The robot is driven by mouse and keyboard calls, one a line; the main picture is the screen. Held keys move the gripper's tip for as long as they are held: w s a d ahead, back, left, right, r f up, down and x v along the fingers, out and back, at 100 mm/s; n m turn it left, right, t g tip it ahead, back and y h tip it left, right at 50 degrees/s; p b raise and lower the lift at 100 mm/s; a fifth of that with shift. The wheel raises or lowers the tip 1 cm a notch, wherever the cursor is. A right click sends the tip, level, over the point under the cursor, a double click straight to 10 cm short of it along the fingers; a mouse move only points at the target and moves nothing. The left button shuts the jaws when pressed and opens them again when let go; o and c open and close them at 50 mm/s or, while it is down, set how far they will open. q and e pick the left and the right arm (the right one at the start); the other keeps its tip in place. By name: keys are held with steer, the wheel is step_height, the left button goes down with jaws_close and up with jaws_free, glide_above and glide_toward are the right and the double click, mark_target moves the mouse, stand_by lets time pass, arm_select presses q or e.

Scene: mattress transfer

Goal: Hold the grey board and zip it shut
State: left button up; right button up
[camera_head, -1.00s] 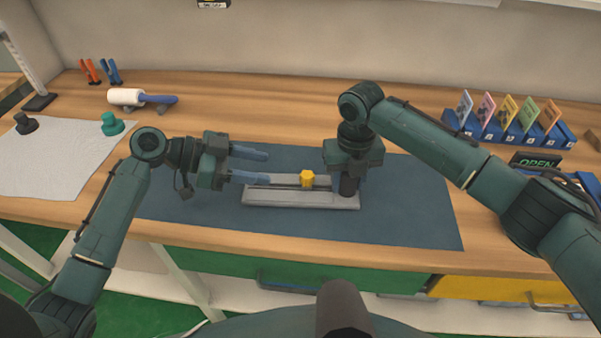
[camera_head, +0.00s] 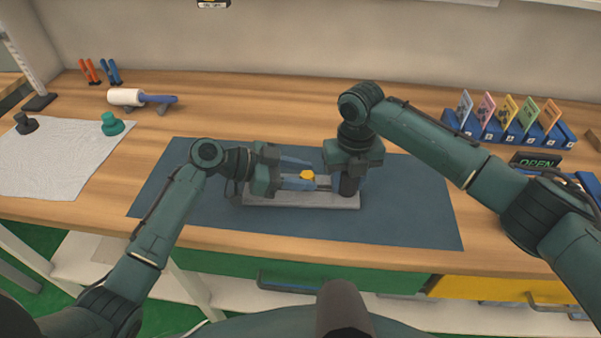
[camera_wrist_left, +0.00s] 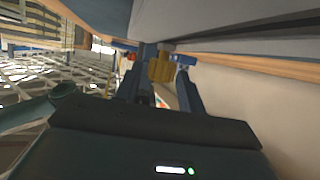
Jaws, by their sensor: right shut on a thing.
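The grey board (camera_head: 290,201) lies flat on the blue mat with a dark zip track along its length. The yellow zip slider (camera_head: 307,175) stands on the track; it also shows in the left wrist view (camera_wrist_left: 161,67). My left gripper (camera_head: 303,174) is open, its blue fingers on either side of the yellow slider; the wrist view (camera_wrist_left: 164,78) shows the slider between the fingertips. I cannot tell whether they touch it. My right gripper (camera_head: 350,184) points down and is shut on the board's right end; its fingertips are mostly hidden.
The blue mat (camera_head: 400,215) has free room right of the board. A white cloth (camera_head: 55,160) with knobs lies at left. A lint roller (camera_head: 140,98) rests at the back left. A blue card rack (camera_head: 510,135) stands at the back right.

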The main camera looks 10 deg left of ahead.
arm_select(q)
jaws_close()
arm_select(e)
steer(key=shift+r, duration=0.1)
arm_select(q)
steer(key=shift+a, duration=0.1)
steer(key=a, duration=1.1)
steer(key=shift+s+a, duration=0.2)
steer(key=shift+s, duration=0.15)
steer(key=shift+o, duration=0.8)
jaws_free()
steer(key=v, duration=1.2)
steer(key=shift+d, duration=0.1)
